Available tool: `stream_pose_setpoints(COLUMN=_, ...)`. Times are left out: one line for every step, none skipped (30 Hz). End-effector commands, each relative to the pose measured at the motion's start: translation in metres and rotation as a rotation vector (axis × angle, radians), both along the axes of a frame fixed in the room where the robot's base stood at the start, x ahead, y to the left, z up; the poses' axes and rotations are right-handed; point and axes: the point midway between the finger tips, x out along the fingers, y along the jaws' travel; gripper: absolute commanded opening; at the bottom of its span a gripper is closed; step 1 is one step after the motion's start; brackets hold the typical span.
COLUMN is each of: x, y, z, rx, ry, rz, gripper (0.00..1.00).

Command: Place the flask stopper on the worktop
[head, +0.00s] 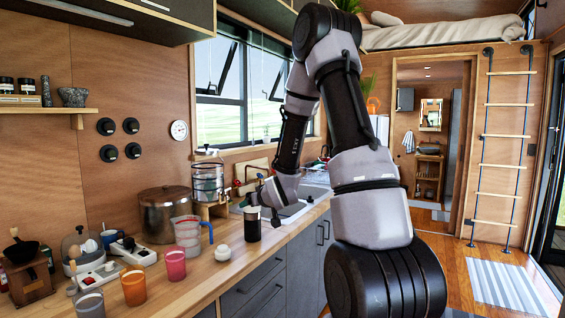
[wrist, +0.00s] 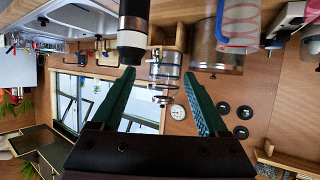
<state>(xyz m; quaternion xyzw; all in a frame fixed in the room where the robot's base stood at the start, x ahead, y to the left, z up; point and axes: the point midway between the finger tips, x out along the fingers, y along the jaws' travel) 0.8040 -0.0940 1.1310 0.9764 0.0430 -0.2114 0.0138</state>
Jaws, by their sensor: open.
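A dark flask (head: 252,228) stands upright on the wooden worktop (head: 208,276), near its front edge. In the wrist view, which is upside down, the flask (wrist: 133,10) has a pale band and a dark end piece (wrist: 131,49) that looks like its stopper. My gripper (wrist: 160,75) is open and empty. Its left finger in the wrist view appears close to this end piece; contact cannot be told. In the head view my gripper (head: 250,192) is above and behind the flask, small and partly unclear.
A measuring jug (head: 187,237), a small white round item (head: 222,254) and a large steel pot (head: 164,214) stand left of the flask. A glass dispenser (head: 208,181) is behind. Coloured cups (head: 133,286) line the front left. Bare worktop lies around the white item.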

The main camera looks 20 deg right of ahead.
Motion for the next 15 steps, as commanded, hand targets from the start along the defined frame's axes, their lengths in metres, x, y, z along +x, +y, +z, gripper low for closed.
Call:
stream_pose_setpoints(x=-0.007, y=-0.002, z=0.025, rx=0.001, ry=0.017, rz=-0.022, gripper=0.77)
stream_pose_setpoints(x=-0.013, y=-0.004, z=0.035, rx=0.003, ry=0.037, rz=-0.037, gripper=0.77)
stream_pose_setpoints(x=-0.022, y=-0.005, z=0.049, rx=0.01, ry=0.064, rz=-0.057, gripper=0.77)
stream_pose_setpoints(x=-0.03, y=-0.006, z=0.059, rx=0.017, ry=0.083, rz=-0.072, gripper=0.77)
stream_pose_setpoints(x=-0.038, y=-0.008, z=0.068, rx=0.023, ry=0.104, rz=-0.087, gripper=0.77)
stream_pose_setpoints(x=-0.05, y=-0.008, z=0.081, rx=0.033, ry=0.131, rz=-0.105, gripper=0.77)
stream_pose_setpoints(x=-0.06, y=-0.008, z=0.09, rx=0.043, ry=0.15, rz=-0.119, gripper=0.77)
stream_pose_setpoints(x=-0.07, y=-0.008, z=0.099, rx=0.054, ry=0.169, rz=-0.133, gripper=0.77)
stream_pose_setpoints(x=-0.084, y=-0.008, z=0.111, rx=0.07, ry=0.196, rz=-0.15, gripper=0.77)
stream_pose_setpoints(x=-0.095, y=-0.008, z=0.119, rx=0.083, ry=0.215, rz=-0.162, gripper=0.77)
stream_pose_setpoints(x=-0.107, y=-0.007, z=0.127, rx=0.096, ry=0.234, rz=-0.173, gripper=0.77)
stream_pose_setpoints(x=-0.124, y=-0.005, z=0.136, rx=0.116, ry=0.262, rz=-0.186, gripper=0.77)
stream_pose_setpoints(x=-0.137, y=-0.004, z=0.144, rx=0.132, ry=0.281, rz=-0.196, gripper=0.77)
stream_pose_setpoints(x=-0.15, y=-0.002, z=0.15, rx=0.149, ry=0.301, rz=-0.204, gripper=0.77)
stream_pose_setpoints(x=-0.169, y=0.0, z=0.159, rx=0.174, ry=0.328, rz=-0.215, gripper=0.77)
